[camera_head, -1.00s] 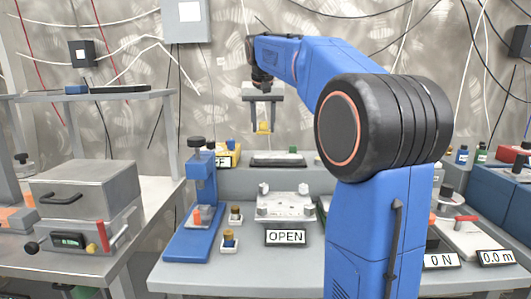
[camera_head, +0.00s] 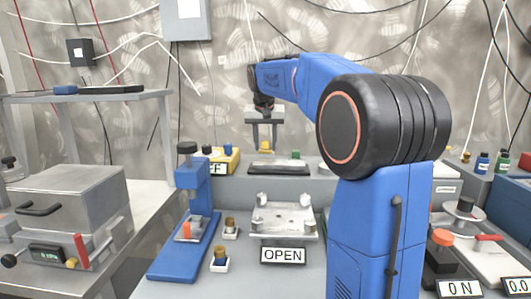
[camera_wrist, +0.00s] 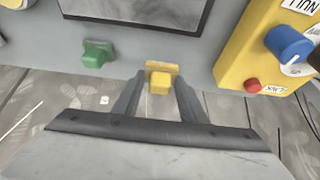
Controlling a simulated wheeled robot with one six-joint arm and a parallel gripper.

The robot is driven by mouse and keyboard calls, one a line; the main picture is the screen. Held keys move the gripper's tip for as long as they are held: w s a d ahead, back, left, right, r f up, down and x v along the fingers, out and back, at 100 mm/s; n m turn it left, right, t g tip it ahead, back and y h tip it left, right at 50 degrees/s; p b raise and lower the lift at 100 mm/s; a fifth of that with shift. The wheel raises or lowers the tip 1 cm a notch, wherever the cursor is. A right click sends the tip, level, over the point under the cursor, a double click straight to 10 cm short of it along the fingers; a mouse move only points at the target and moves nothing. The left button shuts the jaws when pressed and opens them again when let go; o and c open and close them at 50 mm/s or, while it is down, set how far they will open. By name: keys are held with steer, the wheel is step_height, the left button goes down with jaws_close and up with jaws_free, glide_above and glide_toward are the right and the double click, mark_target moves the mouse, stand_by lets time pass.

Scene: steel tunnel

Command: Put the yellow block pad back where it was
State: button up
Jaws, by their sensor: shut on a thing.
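The yellow block pad (camera_head: 266,145) is small and sits between the fingertips of my gripper (camera_head: 264,142), which is shut on it. In the wrist view the yellow block pad (camera_wrist: 160,82) is between the two grey fingers of my gripper (camera_wrist: 160,88), with a flat yellow part behind the block. In the head view it appears just above the far edge of the raised grey shelf (camera_head: 340,180), behind a dark flat panel (camera_head: 279,169). I cannot tell whether it touches the shelf. A similar green block (camera_wrist: 96,53) stands beside it on the shelf in the wrist view.
A yellow control box (camera_wrist: 262,45) with a blue knob stands close to the gripper. A blue press (camera_head: 190,210), a metal fixture (camera_head: 285,218) and an OPEN sign (camera_head: 283,256) are nearer on the bench. A metal oven-like box (camera_head: 70,200) is at left.

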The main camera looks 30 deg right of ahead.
mark_target(265, 145)
steer(key=shift+f, duration=1.55)
steer(key=shift+f, duration=0.1)
steer(key=o, duration=1)
steer(key=v, duration=1.2)
